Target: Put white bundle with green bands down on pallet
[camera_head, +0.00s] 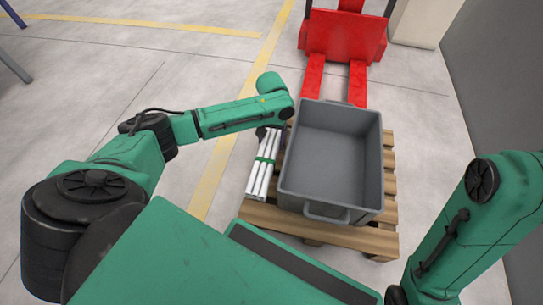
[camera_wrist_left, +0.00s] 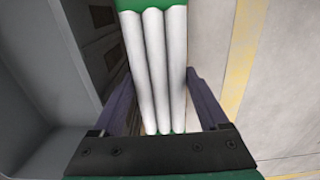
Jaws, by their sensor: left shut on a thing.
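The white bundle with green bands (camera_head: 262,178) is several white pipes side by side, left of the grey crate. It also shows in the left wrist view (camera_wrist_left: 157,60), running up between the fingers. My left gripper (camera_head: 268,135) is shut on the bundle; the arm link partly hides it in the head view. It also shows in the left wrist view (camera_wrist_left: 160,98), one finger on each side of the pipes. The wooden pallet (camera_head: 320,231) lies under the crate. The bundle is over or beside its left edge; I cannot tell whether it touches. My right gripper is out of view.
The grey crate (camera_head: 332,106) is empty and takes up most of the pallet, close to the bundle's right. A red pallet jack (camera_head: 343,37) stands behind, its forks toward the pallet. Floor with yellow lines (camera_head: 215,175) is clear on the left.

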